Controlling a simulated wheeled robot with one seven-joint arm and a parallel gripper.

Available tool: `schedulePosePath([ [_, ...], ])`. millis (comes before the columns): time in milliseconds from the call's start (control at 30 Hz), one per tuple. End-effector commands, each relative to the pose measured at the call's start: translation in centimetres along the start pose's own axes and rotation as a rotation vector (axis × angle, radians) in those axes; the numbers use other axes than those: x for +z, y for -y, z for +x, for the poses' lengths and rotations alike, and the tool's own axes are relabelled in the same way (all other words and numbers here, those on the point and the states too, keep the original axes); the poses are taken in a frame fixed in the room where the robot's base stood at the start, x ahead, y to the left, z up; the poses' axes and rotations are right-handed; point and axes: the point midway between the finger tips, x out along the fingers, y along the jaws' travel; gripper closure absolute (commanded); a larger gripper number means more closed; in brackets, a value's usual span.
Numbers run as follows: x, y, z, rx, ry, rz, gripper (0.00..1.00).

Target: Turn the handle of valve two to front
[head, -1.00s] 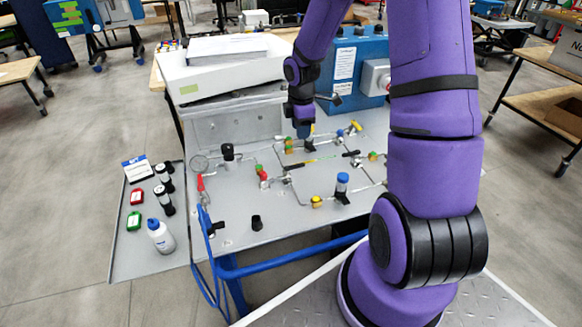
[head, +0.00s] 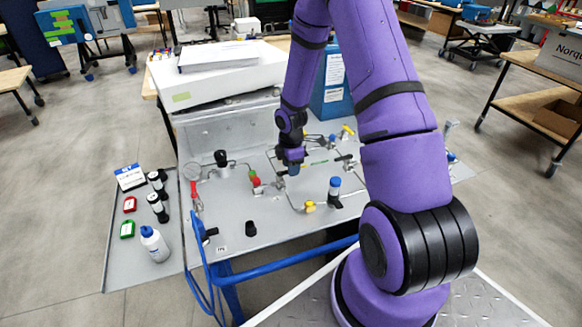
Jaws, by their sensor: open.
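The grey panel (head: 285,228) carries thin metal tubing and several small valves. No label lets me tell which one is valve two. My gripper (head: 293,172) points down at the tubing in the panel's middle. The picture is too small to show its finger gap, and it covers the fittings right under it. I cannot tell whether it touches a handle. A red-topped valve (head: 256,182) and a green part (head: 252,173) are just left of it. A black handle (head: 346,159) is to the right. A yellow handle (head: 348,130) is farther back.
A blue-capped post (head: 335,183) and a yellow knob (head: 310,207) stand in front of my gripper. A white box (head: 220,80) and a blue box (head: 333,92) stand behind. A side tray (head: 122,262) holds bottles and small boxes.

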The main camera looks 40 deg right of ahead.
Motion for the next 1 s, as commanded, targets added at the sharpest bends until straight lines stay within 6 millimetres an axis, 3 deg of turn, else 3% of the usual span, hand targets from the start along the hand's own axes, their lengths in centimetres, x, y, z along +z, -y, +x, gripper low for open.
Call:
schedulePosePath([
  [400,0.02,0.01,0.62,0.000,0.001,0.000,0.60],
  [567,0.02,0.01,0.61,0.000,0.001,0.000,0.96],
  [600,0.02,0.01,0.61,0.000,0.001,0.000,1.00],
  [1000,0.01,0.23,0.59,0.000,0.001,0.058,1.00],
])
